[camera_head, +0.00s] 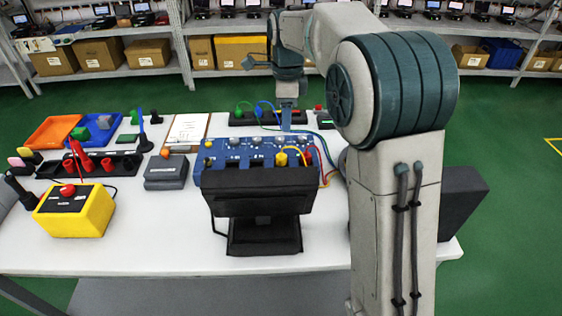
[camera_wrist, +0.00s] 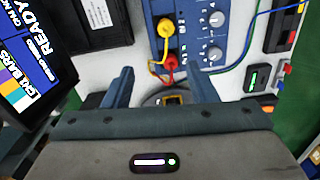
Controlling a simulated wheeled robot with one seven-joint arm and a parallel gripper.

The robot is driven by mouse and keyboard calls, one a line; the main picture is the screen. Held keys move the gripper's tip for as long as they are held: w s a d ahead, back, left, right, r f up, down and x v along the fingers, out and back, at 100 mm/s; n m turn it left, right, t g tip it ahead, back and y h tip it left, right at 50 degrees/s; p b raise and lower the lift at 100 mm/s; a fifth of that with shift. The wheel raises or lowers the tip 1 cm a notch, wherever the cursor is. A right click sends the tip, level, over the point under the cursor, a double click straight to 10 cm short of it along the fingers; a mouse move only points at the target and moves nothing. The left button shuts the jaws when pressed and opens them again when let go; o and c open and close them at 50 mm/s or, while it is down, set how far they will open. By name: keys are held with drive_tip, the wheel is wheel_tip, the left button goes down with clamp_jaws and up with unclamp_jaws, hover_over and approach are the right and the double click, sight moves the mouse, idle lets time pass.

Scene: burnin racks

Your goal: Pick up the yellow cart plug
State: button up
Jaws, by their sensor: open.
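The yellow plug (camera_head: 281,158) sits upright in the blue panel (camera_head: 240,157), with a yellow cable from it. In the wrist view the yellow plug (camera_wrist: 165,28) is near the top centre. A red plug (camera_wrist: 172,62) is close below it, joined by a looping yellow cable. My gripper (camera_head: 286,122) points down behind the blue panel in the head view. In the wrist view its two fingers (camera_wrist: 160,82) are spread apart, with no plug held between them. The yellow plug lies beyond the fingertips, apart from them.
Green and blue cables rise from a black strip (camera_head: 262,117) behind the panel. A black monitor (camera_head: 262,195) stands in front of the panel. A yellow box with a red button (camera_head: 76,210) and a grey box (camera_head: 166,172) are to the left.

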sight(281, 153)
drive_tip(key=shift+m, duration=0.7)
drive_tip(key=f, duration=0.5)
drive_tip(key=w+a+f, duration=0.1)
drive_tip(key=f, duration=0.8)
drive_tip(key=shift+w+a+f, duration=0.15)
drive_tip(key=shift+w+f, duration=0.2)
drive_tip(key=shift+f, duration=0.05)
drive_tip(key=c, duration=1.1)
